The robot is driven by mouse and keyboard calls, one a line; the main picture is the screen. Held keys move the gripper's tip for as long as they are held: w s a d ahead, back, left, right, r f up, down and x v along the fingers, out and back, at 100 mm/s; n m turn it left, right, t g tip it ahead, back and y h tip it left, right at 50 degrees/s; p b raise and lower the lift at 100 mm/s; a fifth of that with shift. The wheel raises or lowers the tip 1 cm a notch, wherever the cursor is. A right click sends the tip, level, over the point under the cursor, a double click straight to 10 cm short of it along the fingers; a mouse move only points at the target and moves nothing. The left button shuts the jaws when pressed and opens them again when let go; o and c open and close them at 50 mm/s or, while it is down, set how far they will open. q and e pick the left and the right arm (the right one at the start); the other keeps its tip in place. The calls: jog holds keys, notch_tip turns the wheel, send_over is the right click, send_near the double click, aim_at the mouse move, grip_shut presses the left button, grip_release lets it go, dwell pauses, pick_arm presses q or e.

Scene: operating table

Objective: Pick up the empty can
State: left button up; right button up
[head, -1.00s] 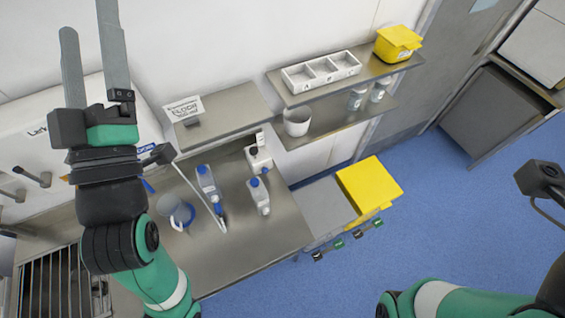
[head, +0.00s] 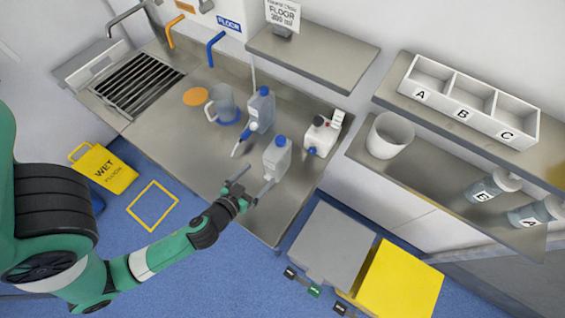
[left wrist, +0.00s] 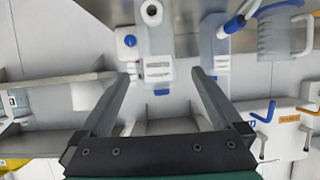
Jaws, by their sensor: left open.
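Several canisters stand on the steel counter, and I cannot tell by sight which one is empty. A pale grey canister with a blue cap (head: 277,160) stands nearest my left gripper (head: 254,182). The gripper is open, with its fingers just on the near side of that canister. In the left wrist view, a pale canister (left wrist: 157,40) shows ahead between the spread fingers of the gripper (left wrist: 160,74). A grey bottle with a blue cap and nozzle (head: 261,110) stands behind it to the left. A white canister (head: 320,136) stands to the right. My right gripper is out of view.
A clear jug (head: 221,103) and an orange disc (head: 196,97) are at the counter's back left, near the sink grate (head: 137,80). Shelves with a white tray (head: 463,112) and a tub (head: 389,135) are at right. A grey bin (head: 331,247) and a yellow bin (head: 402,285) stand below.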

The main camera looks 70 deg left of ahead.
aim_at(269, 165)
pick_arm(q)
jog(key=shift+w+a+p, duration=0.2)
jog(key=shift+w+p, duration=0.15)
jog(key=shift+w, duration=0.15)
jog(key=p+x, duration=0.1)
jog(key=x, duration=0.5)
jog(key=shift+r, duration=0.1)
jog(key=p+x, duration=0.1)
jog(key=x, duration=0.4)
jog(key=shift+w+r, duration=0.1)
jog(key=c, duration=1.4)
notch_tip(269, 165, up, 10)
jog(key=p, duration=0.6)
jog(key=shift+c, duration=0.2)
